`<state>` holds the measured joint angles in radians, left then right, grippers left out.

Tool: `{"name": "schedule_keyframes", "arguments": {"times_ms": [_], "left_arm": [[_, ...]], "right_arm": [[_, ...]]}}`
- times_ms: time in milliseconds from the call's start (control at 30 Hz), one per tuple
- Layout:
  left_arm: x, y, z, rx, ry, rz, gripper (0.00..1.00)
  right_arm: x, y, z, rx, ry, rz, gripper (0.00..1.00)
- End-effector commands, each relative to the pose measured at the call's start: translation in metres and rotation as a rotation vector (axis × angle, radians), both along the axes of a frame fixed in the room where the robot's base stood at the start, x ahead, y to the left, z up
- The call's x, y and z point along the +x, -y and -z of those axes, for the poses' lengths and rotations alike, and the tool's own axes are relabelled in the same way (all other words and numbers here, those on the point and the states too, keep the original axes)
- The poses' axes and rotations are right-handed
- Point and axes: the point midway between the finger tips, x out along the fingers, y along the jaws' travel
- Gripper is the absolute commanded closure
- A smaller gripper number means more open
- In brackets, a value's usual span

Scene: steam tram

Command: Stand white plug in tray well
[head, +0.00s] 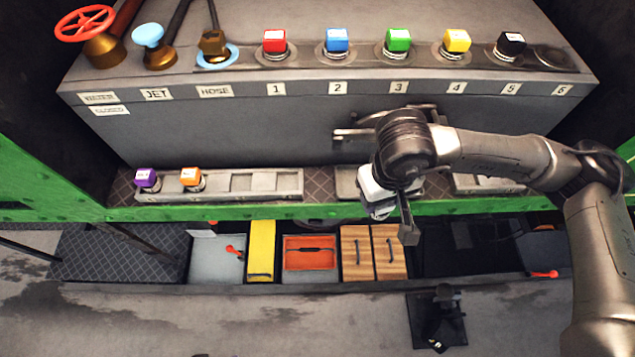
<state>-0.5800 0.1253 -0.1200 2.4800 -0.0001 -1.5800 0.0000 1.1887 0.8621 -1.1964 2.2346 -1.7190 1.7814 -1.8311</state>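A white plug (375,192) shows below the wrist of my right arm, in front of the lower ledge. It looks larger than the other plugs and seems raised. My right gripper (390,205) appears shut on it; one dark finger shows on its right side, and the wrist hides part of the grip. A grey tray (263,194) lies on the ledge to the left. Its two left wells hold a purple plug (147,179) and an orange plug (192,178); its wells to the right are empty. My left gripper is not in view.
Red (274,41), blue (337,40), green (398,40), yellow (457,41) and black (509,45) plugs stand at 1 to 5 on the upper shelf; position 6 is empty. More trays (488,184) lie along the ledge, partly hidden. A green rail (250,211) runs along its front.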

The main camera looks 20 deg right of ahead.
Motion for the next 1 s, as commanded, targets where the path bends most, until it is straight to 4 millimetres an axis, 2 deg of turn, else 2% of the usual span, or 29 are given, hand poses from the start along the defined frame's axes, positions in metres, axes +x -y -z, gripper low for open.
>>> {"name": "schedule_keyframes", "arguments": {"times_ms": [233, 267, 533, 700, 933, 1000], "left_arm": [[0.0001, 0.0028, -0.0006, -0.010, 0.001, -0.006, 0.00], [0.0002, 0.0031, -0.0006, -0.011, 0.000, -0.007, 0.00], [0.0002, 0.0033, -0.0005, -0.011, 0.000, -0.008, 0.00], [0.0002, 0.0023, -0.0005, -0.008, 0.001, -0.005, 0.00], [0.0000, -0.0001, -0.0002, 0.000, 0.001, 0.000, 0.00], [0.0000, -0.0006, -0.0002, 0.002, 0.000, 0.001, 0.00]], "right_arm": [[0.0002, 0.0000, -0.0007, 0.000, 0.001, 0.000, 0.92], [0.0002, 0.0000, -0.0007, 0.000, 0.001, 0.000, 0.51], [0.0001, 0.0000, -0.0003, 0.000, 0.001, 0.000, 0.26], [0.0000, 0.0000, -0.0001, 0.000, 0.000, 0.000, 0.24], [-0.0001, 0.0000, 0.0003, -0.001, -0.001, 0.000, 0.02], [-0.0001, 0.0000, 0.0002, 0.000, -0.001, 0.000, 0.00]]}}
